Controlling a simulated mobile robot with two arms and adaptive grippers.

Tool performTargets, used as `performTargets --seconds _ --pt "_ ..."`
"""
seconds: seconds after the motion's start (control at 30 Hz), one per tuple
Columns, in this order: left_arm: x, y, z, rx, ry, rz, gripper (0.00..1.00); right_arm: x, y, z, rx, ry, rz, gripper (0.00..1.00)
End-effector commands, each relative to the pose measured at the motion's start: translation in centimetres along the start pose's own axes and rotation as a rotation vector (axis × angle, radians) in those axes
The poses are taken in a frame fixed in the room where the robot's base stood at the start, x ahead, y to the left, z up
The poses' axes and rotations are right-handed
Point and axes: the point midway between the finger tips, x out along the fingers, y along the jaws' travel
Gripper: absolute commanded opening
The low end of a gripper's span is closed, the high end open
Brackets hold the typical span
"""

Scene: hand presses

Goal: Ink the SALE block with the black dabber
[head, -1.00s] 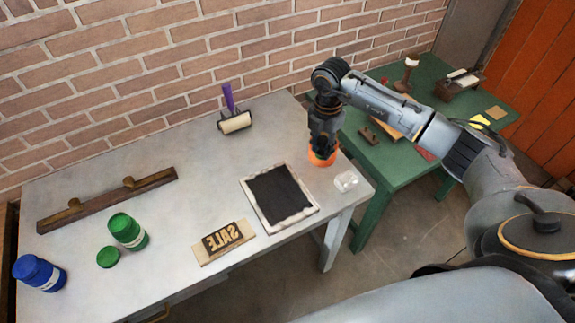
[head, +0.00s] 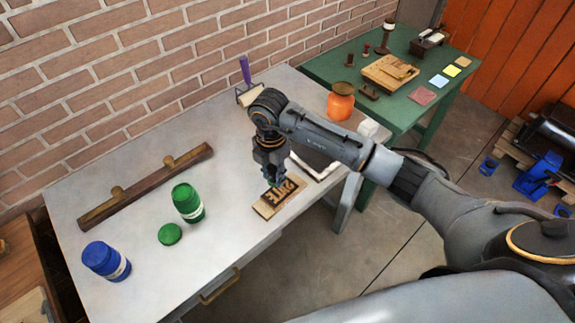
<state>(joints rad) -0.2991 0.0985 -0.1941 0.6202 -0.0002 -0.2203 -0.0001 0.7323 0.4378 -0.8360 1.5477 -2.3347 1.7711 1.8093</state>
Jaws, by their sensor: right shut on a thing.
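The SALE block (head: 266,209) lies flat near the front edge of the grey table, its mirrored letters partly covered. My right gripper (head: 275,183) points down at the block's upper part. It is shut on a small dark thing, which fits the black dabber but is mostly hidden by the fingers. I cannot tell if it touches the block. The inking slab (head: 326,177), pale-rimmed with a dark middle, lies behind my right arm and is mostly covered. My left gripper is not in view.
A green jar (head: 187,203), its green lid (head: 170,234) and a blue jar (head: 106,262) stand left. An orange jar (head: 341,103) stands at the right end, beside the green table (head: 420,108).

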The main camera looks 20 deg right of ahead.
Motion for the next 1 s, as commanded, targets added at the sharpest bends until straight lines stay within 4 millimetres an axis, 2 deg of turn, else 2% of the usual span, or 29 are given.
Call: performTargets --seconds 0.27,0.43,0.7,1.0 --pt "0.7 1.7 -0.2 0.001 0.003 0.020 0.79 0.9 0.2 -0.6 -0.004 -0.001 0.001 0.02" --pt "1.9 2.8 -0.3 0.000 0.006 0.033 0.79 2.3 0.2 -0.6 -0.004 0.000 0.001 0.02" --pt "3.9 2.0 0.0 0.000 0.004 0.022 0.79 4.9 0.2 -0.6 -0.003 0.001 0.002 0.02" --pt "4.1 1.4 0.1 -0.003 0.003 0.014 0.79 5.3 0.2 -0.5 -0.004 0.000 0.003 0.02"
